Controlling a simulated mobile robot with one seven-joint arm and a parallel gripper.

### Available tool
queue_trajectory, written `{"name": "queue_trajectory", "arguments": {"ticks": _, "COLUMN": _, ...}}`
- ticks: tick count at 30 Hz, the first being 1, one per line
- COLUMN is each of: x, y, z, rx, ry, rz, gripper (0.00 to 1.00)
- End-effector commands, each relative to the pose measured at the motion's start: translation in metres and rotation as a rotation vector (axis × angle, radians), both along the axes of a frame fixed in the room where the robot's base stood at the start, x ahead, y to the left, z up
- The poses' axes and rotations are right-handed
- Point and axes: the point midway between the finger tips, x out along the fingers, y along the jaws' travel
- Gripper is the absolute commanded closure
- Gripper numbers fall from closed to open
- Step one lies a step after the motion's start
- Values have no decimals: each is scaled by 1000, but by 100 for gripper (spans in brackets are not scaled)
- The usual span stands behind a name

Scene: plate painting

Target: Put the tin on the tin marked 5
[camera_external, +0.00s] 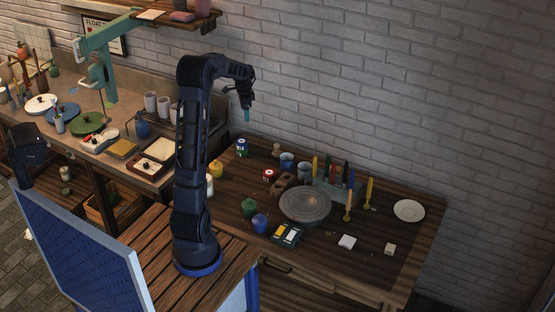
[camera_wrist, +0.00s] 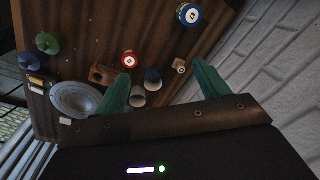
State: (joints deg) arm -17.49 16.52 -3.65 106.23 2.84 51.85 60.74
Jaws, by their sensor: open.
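A blue tin with a white marked lid and green lower down stands at the back left of the table (camera_external: 242,147). It also shows at the top of the wrist view (camera_wrist: 190,14), where it may be two tins stacked; I cannot tell. A red tin with a white marked lid (camera_external: 269,176) stands nearer the middle and shows in the wrist view (camera_wrist: 129,60). The marks are too small to read surely. My gripper (camera_external: 247,116) hangs above the table's back left, open and empty. Its green fingers show in the wrist view (camera_wrist: 162,71), apart from both tins.
A wooden block (camera_external: 286,181), grey-blue cups (camera_external: 287,161) and a large grey plate (camera_external: 305,205) stand close to the red tin. A rack of coloured sticks (camera_external: 334,190) stands to the right. A white dish (camera_external: 408,210) lies at the far right. The brick wall (camera_external: 400,110) backs the table.

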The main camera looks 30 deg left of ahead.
Motion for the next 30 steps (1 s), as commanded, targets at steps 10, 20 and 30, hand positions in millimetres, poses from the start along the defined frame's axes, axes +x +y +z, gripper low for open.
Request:
{"name": "queue_trajectory", "arguments": {"ticks": 10, "x": -86, "y": -59, "z": 74, "rx": -8, "ry": -82, "rz": 189, "gripper": 26}}
{"name": "queue_trajectory", "arguments": {"ticks": 20, "x": -176, "y": -104, "z": 115, "rx": -44, "ry": -162, "rz": 371, "gripper": 26}}
{"name": "queue_trajectory", "arguments": {"ticks": 30, "x": -273, "y": -139, "z": 129, "rx": -108, "ry": -235, "rz": 555, "gripper": 26}}
